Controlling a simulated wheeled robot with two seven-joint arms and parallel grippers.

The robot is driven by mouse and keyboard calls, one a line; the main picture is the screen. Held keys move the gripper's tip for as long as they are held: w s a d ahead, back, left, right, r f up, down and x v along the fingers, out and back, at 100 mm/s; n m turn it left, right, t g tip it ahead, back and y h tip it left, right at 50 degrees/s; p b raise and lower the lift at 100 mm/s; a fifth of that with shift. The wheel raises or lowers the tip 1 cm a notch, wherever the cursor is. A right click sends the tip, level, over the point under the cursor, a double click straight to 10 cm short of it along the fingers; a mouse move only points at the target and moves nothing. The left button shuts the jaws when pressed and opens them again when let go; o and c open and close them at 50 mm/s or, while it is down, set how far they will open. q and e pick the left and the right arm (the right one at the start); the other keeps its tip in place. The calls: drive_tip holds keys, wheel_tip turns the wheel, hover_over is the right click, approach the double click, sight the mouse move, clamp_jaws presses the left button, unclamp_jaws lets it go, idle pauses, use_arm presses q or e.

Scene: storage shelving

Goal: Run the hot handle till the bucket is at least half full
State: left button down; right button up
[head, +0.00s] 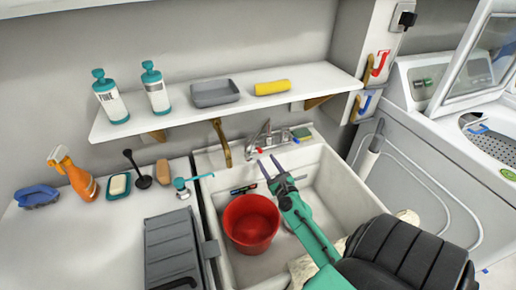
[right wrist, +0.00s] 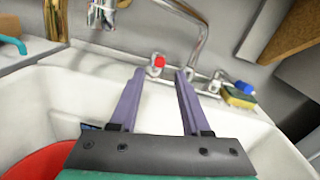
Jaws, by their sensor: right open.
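The hot handle, with a red cap, shows at the sink's back edge in the head view (head: 260,150) and in the right wrist view (right wrist: 159,62). My right gripper (head: 266,160) is open and empty, pointing at this handle. In the right wrist view the red cap appears between and just beyond its fingertips (right wrist: 160,73); I cannot tell whether they touch it. The metal faucet (head: 267,132) stands behind. The red bucket (head: 250,224) stands upright in the left of the sink basin. No water shows in it, and no stream is visible. My left gripper is out of view.
The cold handle (head: 296,140) has a blue cap, with a sponge (head: 302,133) near it. The white sink (head: 337,172) surrounds my right arm. A shelf (head: 225,108) with bottles hangs above. Soap, brushes and a spray bottle (head: 77,177) stand on the left counter.

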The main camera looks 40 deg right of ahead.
sight(258, 147)
drive_tip(key=x, duration=0.8)
drive_tip(key=shift+w+d+b, duration=0.1)
drive_tip(key=shift+w+b, duration=0.2)
drive_tip(key=shift+w, duration=0.05)
clamp_jaws()
drive_tip(key=shift+f, duration=0.1)
idle(0.7)
